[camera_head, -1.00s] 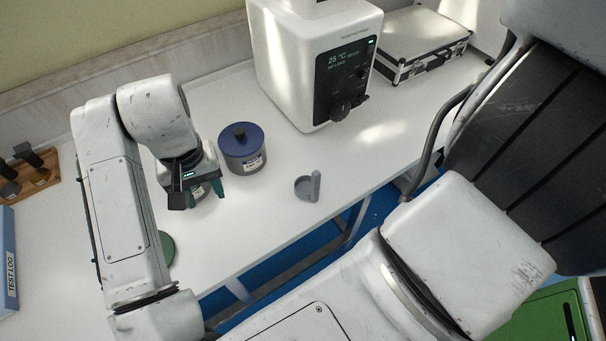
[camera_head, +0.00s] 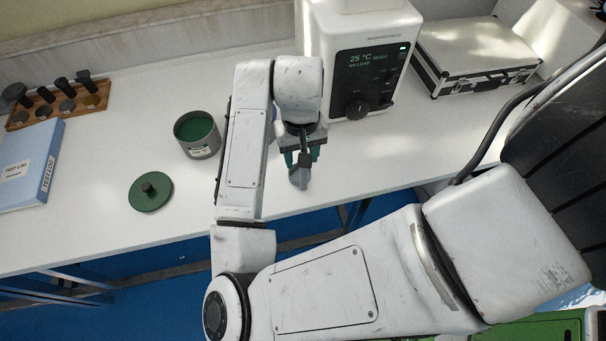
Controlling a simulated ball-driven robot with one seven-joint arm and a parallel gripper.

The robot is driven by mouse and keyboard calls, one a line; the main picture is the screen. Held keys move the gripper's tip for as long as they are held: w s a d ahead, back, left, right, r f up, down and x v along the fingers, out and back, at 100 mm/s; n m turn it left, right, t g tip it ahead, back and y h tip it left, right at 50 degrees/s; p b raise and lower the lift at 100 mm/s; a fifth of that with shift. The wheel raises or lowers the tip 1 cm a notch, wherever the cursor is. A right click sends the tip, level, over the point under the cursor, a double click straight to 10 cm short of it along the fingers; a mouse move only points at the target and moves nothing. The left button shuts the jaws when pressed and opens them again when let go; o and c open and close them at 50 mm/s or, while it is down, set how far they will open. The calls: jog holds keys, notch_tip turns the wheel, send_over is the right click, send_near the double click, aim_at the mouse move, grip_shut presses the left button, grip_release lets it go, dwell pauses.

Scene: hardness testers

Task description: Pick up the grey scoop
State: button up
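The grey scoop (camera_head: 298,179) is near the front edge of the white bench, partly hidden under my gripper. My gripper (camera_head: 302,157) is above it, pointing down. Its two teal fingertips stand apart, one to each side of the scoop's upright handle. Whether they touch the handle cannot be told.
An open grey tin with a green inside (camera_head: 203,146) stands left of my arm, with its green lid (camera_head: 150,191) in front. A tester (camera_head: 362,62) stands behind my gripper, with a silver case (camera_head: 472,58) to its right. A blue binder (camera_head: 30,165) and wooden rack (camera_head: 58,108) are at left. Bench right of the scoop is clear.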

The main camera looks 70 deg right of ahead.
jog(key=shift+s+d+f+p, duration=0.1)
jog(key=shift+f+p, duration=0.15)
jog(key=shift+f, duration=1.3)
jog(key=shift+d+f+p, duration=0.1)
jog(key=shift+f+p, duration=0.15)
jog(key=shift+f, duration=1.25)
grip_shut()
